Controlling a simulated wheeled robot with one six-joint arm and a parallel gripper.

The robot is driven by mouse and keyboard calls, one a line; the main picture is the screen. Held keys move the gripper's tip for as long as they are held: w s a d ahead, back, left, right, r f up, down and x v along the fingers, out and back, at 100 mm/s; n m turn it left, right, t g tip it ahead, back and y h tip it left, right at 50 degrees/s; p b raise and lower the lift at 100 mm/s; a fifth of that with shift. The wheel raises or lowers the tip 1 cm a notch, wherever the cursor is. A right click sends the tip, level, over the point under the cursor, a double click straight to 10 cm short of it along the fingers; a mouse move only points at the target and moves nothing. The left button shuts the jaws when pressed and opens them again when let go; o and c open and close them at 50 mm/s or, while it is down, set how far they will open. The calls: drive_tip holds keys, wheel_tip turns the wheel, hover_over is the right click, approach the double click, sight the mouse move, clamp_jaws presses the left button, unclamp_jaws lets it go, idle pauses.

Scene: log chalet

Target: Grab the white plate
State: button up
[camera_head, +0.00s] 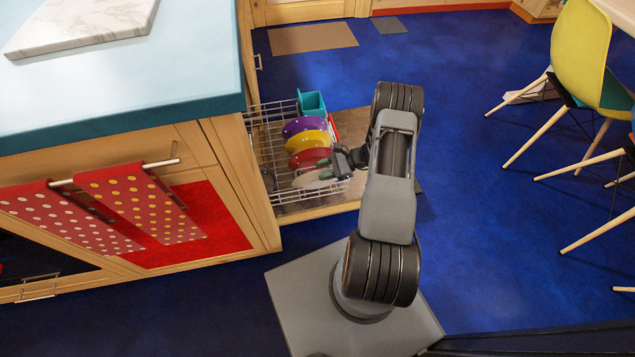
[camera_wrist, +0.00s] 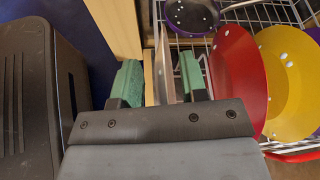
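The white plate (camera_head: 308,180) stands on edge at the near end of the pulled-out dish rack, in front of the red plate (camera_head: 309,157). My gripper (camera_head: 335,165) is at the plate's right side in the head view. In the wrist view the white plate (camera_wrist: 166,68) shows nearly edge-on as a thin pale strip. It lies between the two green fingertips of my gripper (camera_wrist: 159,75), closer to the right one. The fingers are apart, with a clear gap on the left side of the plate. Whether the right finger touches it I cannot tell.
Yellow (camera_head: 306,141) and purple (camera_head: 304,126) plates stand behind the red one, with a teal container (camera_head: 311,103) at the back. The wire rack (camera_head: 262,125) sits beside the wooden counter (camera_head: 235,170). Blue floor on the right is open up to the chairs (camera_head: 582,55).

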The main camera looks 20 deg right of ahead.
clamp_jaws()
drive_tip(key=shift+r, duration=0.1)
idle(0.6)
